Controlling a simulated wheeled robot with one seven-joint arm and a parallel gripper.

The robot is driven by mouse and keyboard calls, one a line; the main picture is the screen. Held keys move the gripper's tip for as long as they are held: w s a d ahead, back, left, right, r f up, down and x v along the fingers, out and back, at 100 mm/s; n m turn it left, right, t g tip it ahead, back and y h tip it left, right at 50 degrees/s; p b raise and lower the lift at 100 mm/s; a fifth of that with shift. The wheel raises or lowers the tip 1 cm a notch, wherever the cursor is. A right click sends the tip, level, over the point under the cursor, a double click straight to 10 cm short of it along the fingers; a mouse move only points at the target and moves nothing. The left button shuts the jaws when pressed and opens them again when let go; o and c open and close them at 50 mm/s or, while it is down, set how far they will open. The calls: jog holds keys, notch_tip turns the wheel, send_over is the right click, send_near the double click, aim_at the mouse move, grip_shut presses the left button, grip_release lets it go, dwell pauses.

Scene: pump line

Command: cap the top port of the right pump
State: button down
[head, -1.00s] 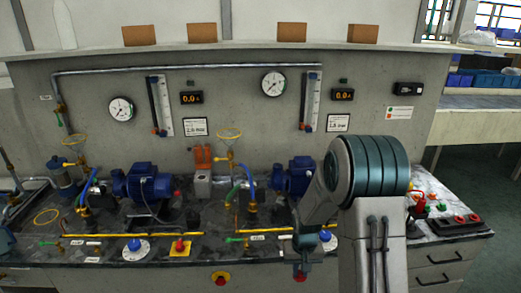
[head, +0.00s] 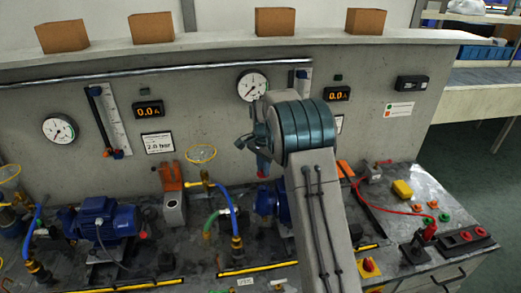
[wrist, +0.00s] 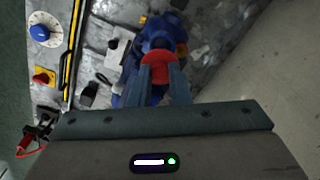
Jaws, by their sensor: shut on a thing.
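My gripper (wrist: 161,80) is shut on a red cap (wrist: 160,66), seen between its two fingers in the wrist view. The blue right pump (wrist: 158,40) lies beyond the cap there. In the head view, the right pump (head: 267,203) is partly hidden behind my arm. My gripper (head: 262,172) shows small, above this pump and close to the panel. The top port is hidden; I cannot tell whether the cap touches it.
The blue left pump (head: 103,218) stands further left. A yellow ring handle (head: 200,153), blue hose and orange-topped box (head: 173,203) stand between the pumps. At right are a yellow block (head: 402,189), red cable and red-button box (head: 465,241). Gauges hang on the panel.

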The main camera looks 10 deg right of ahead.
aim_at(263, 188)
jog(key=shift+w+r, duration=0.15)
jog(key=shift+w, duration=0.2)
jog(key=shift+s+d+f+b, duration=0.15)
jog(key=shift+f+b, duration=0.45)
jog(key=shift+f, duration=0.15)
jog(key=shift+f+b, duration=1.5)
jog(key=shift+f, duration=0.9)
jog(key=shift+f+b, duration=0.3)
jog(key=shift+f, duration=0.2)
jog(key=c, duration=1.3)
grip_release()
jog(key=shift+r, duration=0.15)
jog(key=shift+r+p, duration=2)
jog(key=shift+r, duration=0.95)
